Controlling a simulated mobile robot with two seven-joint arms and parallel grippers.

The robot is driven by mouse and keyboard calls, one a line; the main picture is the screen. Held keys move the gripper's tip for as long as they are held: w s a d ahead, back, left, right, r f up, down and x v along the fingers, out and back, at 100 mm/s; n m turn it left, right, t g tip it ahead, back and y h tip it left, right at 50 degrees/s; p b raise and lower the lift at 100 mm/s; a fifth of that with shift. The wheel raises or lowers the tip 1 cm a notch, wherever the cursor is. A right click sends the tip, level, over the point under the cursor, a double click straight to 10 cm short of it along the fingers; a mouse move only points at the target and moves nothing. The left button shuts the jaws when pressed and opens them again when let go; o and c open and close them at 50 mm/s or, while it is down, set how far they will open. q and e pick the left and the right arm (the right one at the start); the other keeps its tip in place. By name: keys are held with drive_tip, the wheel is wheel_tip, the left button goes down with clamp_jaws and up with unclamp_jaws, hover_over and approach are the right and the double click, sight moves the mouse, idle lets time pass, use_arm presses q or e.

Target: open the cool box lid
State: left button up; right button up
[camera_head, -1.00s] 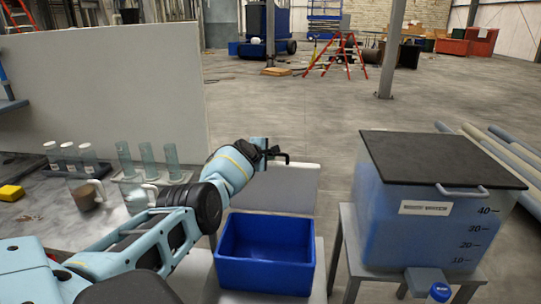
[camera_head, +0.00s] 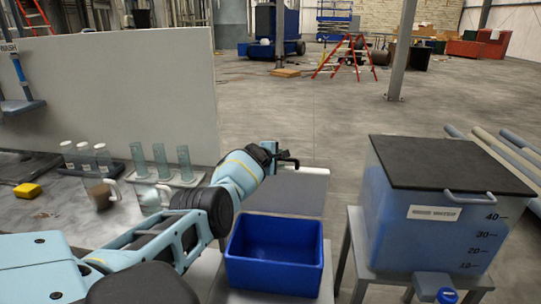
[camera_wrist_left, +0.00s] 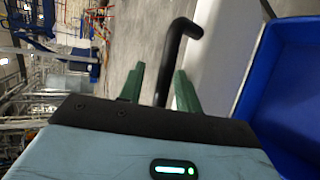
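A white surface beside the bin also shows in the left wrist view (camera_wrist_left: 222,45). My left gripper (camera_head: 274,150) is at the far left corner of the pale box. In the left wrist view its two green fingers (camera_wrist_left: 159,88) stand apart with a black bent rod (camera_wrist_left: 172,50) between them. Gaps show beside the rod, and its bent end points toward the white surface. I cannot tell what the rod is fixed to. My right gripper is not in view.
The open blue bin (camera_head: 274,258) stands in front of the pale box. A tank with a black lid (camera_head: 445,165) stands on a stand at right. Glass tubes (camera_head: 160,160) and jugs (camera_head: 150,197) stand on the left bench by a white panel (camera_head: 110,95).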

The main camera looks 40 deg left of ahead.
use_arm(q)
drive_tip(key=a+p+v, duration=0.1)
drive_tip(key=p+v, duration=0.1)
drive_tip(key=v, duration=0.4)
drive_tip(key=shift+s+d+r, duration=0.25)
drive_tip(key=shift+d+r, duration=0.05)
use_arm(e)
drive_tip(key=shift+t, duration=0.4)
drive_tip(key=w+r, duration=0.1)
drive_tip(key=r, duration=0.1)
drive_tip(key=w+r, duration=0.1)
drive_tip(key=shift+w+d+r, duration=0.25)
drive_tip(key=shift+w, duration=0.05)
use_arm(q)
drive_tip(key=shift+s, duration=0.1)
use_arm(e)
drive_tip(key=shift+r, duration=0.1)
use_arm(q)
drive_tip(key=shift+r, duration=0.15)
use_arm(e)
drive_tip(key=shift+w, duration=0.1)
use_arm(q)
drive_tip(key=s+r+p, duration=0.1)
drive_tip(key=s+r, duration=0.4)
drive_tip(key=r, duration=0.2)
drive_tip(key=shift+a, duration=0.3)
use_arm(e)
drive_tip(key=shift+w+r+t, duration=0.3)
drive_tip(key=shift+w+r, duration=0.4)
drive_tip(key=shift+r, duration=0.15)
